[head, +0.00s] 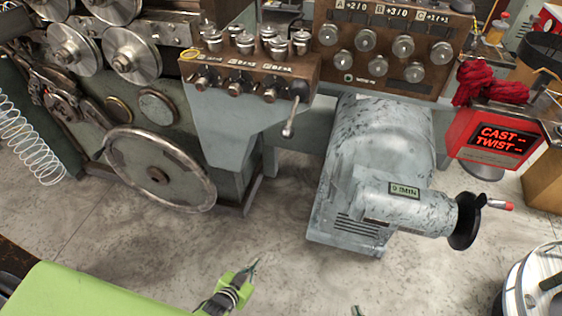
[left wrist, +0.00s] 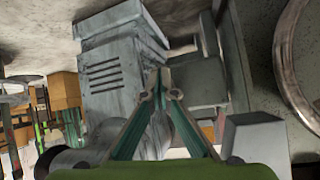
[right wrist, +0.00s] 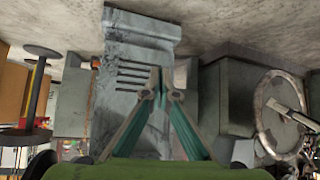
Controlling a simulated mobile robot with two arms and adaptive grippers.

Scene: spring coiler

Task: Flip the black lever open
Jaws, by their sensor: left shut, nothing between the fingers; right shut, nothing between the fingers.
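The lever (head: 294,112) hangs from a black pivot at the right end of the wooden-topped control panel (head: 235,75); its lower arm looks grey and points down. My left gripper (head: 256,264) is shut and empty, low over the floor in front of the machine, well apart from the lever. Its closed fingers also show in the left wrist view (left wrist: 160,75). Only a tip of my right gripper (head: 357,311) shows at the head view's bottom edge. In the right wrist view its fingers (right wrist: 160,76) are shut and empty. I cannot make out the lever in either wrist view.
A large handwheel (head: 160,170) is left of the panel. A grey motor housing (head: 375,150) with a black crank wheel (head: 467,221) stands right of the lever. A red display box (head: 497,138) is further right. Bare floor (head: 290,275) lies in front.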

